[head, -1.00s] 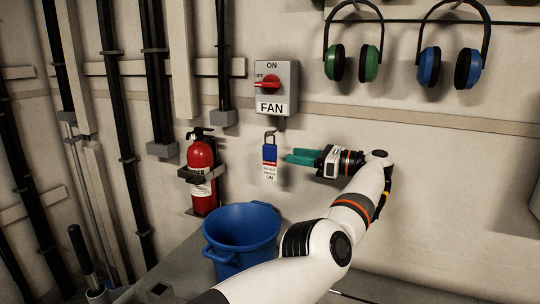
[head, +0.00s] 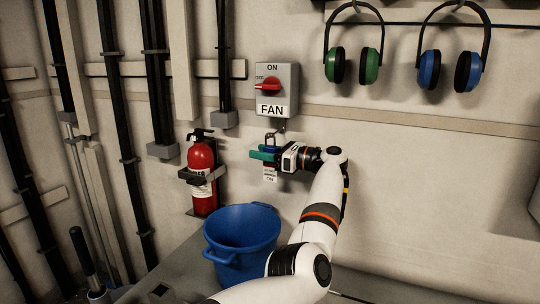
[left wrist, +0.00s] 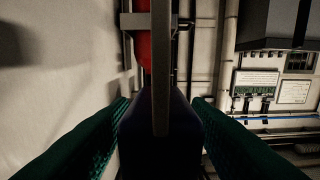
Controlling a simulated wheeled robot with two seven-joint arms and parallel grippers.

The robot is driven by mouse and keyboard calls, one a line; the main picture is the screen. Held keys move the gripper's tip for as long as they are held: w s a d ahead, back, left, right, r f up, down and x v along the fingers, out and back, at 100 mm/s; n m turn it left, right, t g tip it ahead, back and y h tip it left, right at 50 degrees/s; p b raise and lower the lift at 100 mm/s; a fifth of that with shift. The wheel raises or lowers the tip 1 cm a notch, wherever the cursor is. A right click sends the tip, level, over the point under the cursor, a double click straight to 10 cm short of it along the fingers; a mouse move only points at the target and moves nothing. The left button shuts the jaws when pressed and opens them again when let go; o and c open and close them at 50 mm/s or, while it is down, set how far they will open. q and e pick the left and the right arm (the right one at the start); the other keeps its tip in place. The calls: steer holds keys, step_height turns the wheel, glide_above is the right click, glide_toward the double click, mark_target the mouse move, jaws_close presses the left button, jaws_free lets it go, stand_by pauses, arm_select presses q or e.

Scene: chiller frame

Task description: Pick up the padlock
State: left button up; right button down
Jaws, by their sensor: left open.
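In the left wrist view the dark padlock body (left wrist: 160,145) stands between the two open fingers, one on each side, and the shackle (left wrist: 162,60) runs upward in the picture. I cannot tell whether either finger touches it. My right gripper is not in view.
The fan switch box (head: 277,88) with a red handle is on the wall just above. A red fire extinguisher (head: 202,170) hangs to the left. A blue bucket (head: 241,235) stands below. Green and blue ear muffs (head: 355,65) hang at the upper right.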

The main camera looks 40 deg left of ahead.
arm_select(q)
jaws_close()
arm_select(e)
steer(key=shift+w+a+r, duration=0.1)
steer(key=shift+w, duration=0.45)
